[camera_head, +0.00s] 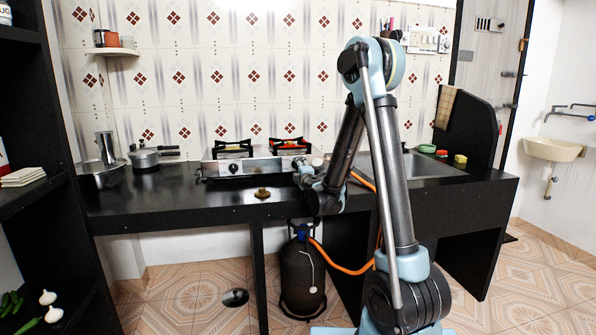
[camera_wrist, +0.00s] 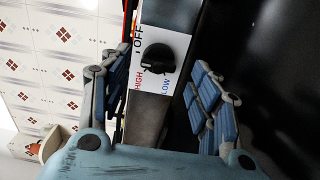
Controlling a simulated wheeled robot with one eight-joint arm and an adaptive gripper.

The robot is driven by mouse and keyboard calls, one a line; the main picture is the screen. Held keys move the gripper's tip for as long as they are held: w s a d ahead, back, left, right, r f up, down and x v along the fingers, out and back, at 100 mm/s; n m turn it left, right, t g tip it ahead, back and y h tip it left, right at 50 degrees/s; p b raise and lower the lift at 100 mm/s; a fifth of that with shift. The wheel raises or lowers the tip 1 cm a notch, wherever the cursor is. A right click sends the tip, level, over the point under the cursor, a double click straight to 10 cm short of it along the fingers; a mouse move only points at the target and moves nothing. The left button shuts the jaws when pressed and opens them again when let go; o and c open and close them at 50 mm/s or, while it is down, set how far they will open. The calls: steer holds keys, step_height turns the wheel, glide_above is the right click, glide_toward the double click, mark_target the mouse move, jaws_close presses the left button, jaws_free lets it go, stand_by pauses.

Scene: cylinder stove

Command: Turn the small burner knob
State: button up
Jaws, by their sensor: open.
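The stove (camera_head: 262,164) is a steel two-burner unit on the black counter. In the wrist view a black knob (camera_wrist: 157,58) sits on its pale front panel, with OFF, HIGH and LOW printed around it. My gripper (camera_wrist: 163,75) is open, its blue padded fingers on either side and the knob ahead between them, with no contact visible. In the head view my gripper (camera_head: 304,174) is at the stove's right front, hiding that part of the panel. Another black knob (camera_head: 233,168) shows on the left front. I cannot tell by label which knob is the small burner's.
A small brass-coloured object (camera_head: 262,193) lies on the counter in front of the stove. Pots (camera_head: 145,158) stand to the left and a sink (camera_head: 425,165) is at the right. A gas cylinder (camera_head: 302,275) with an orange hose (camera_head: 340,267) stands below the counter.

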steer(key=v, duration=0.8)
steer(key=shift+s+d, duration=0.1)
steer(key=shift+s, duration=0.05)
steer(key=d+m+h, duration=0.1)
steer(key=d, duration=0.1)
steer(key=d+r+m+h, duration=0.1)
steer(key=d, duration=0.1)
steer(key=d+r+m, duration=0.1)
steer(key=d, duration=0.1)
steer(key=shift+s+d+m+h, duration=0.2)
steer(key=shift+s+m+h, duration=0.1)
steer(key=shift+h, duration=0.1)
steer(key=s+d+f+m+g+h, duration=0.1)
steer(key=s+d+m+g+h, duration=0.2)
steer(key=s+d+m, duration=0.5)
steer(key=s+d+f+m+g+h, duration=0.1)
steer(key=s+d+m+g+h, duration=0.3)
steer(key=d, duration=0.7)
steer(key=s+f+m+g+y, duration=0.2)
steer(key=s+f+g, duration=0.2)
steer(key=s, duration=1)
steer(key=s+a+f+m+g+y, duration=0.1)
steer(key=s+f, duration=0.6)
steer(key=s, duration=0.8)
steer(key=shift+a+m+g+y, duration=0.2)
steer(key=shift+m+g+y, duration=0.8)
steer(key=shift+g, duration=0.6)
